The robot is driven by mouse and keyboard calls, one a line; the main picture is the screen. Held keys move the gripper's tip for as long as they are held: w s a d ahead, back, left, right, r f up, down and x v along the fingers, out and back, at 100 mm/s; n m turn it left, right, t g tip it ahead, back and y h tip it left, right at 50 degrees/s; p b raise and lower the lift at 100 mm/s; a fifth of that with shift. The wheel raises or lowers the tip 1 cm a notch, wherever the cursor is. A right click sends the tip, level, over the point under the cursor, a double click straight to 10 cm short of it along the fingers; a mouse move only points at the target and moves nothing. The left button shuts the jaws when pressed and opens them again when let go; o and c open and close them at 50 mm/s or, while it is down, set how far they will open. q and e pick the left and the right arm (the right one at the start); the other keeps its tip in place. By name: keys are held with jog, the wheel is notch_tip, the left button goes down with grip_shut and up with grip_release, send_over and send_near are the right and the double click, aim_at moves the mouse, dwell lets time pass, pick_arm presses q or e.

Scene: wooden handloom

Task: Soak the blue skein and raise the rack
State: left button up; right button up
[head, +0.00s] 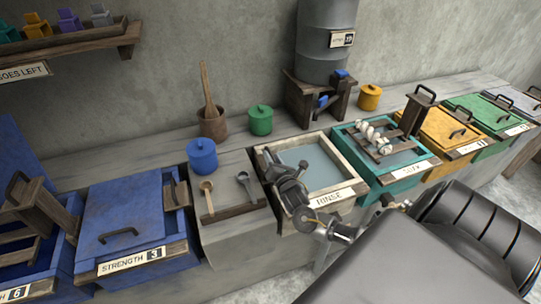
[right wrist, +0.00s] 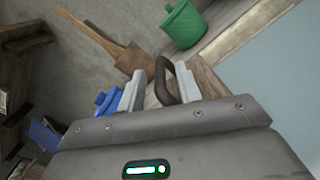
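A skein that looks white, not blue, lies on the wooden rack (head: 377,146) over the teal soak vat (head: 372,188). The rack's post with a dark handle (head: 421,95) stands at the vat's right side, and the rack sits above the water. My right gripper (head: 268,160) is over the left rim of the rinse vat (head: 343,187), away from the soak vat. In the right wrist view its fingers (right wrist: 160,88) are apart, with a dark loop handle (right wrist: 163,78) between them; a gap shows on the left side. My left gripper is not in view.
Left of the rinse vat lie spoons (head: 248,188) and a blue jar (head: 202,157). Behind stand a mortar with paddle (head: 212,122), a green jar (head: 260,120) and a yellow jar (head: 369,97). Blue strength vats (head: 120,225) are at left; yellow (head: 455,130) and green vats (head: 490,110) at right.

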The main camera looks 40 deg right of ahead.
jog(key=shift+x, duration=0.95)
grip_shut()
